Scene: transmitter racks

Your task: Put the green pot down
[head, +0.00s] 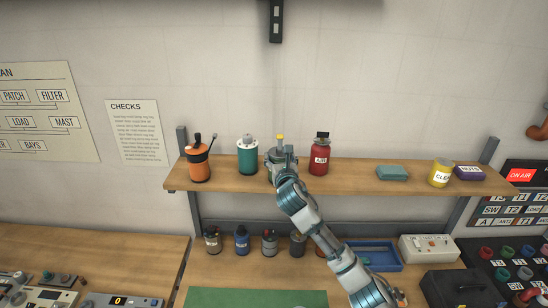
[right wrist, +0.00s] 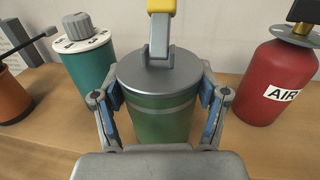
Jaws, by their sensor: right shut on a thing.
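The green pot (right wrist: 160,115) has a grey lid with a yellow-tipped handle. It stands upright between the fingers of my right gripper (right wrist: 163,108), which is shut on its sides. In the head view the pot (head: 277,153) is at the upper wooden shelf (head: 350,173), mostly hidden behind my right gripper (head: 280,165). I cannot tell whether its base touches the shelf. My left gripper is in neither view.
A teal canister (head: 247,157) stands close left of the pot and a red AIR bottle (head: 320,155) close right. An orange pot (head: 197,163) is further left. A teal block (head: 393,173) lies to the right. Free shelf lies between bottle and block.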

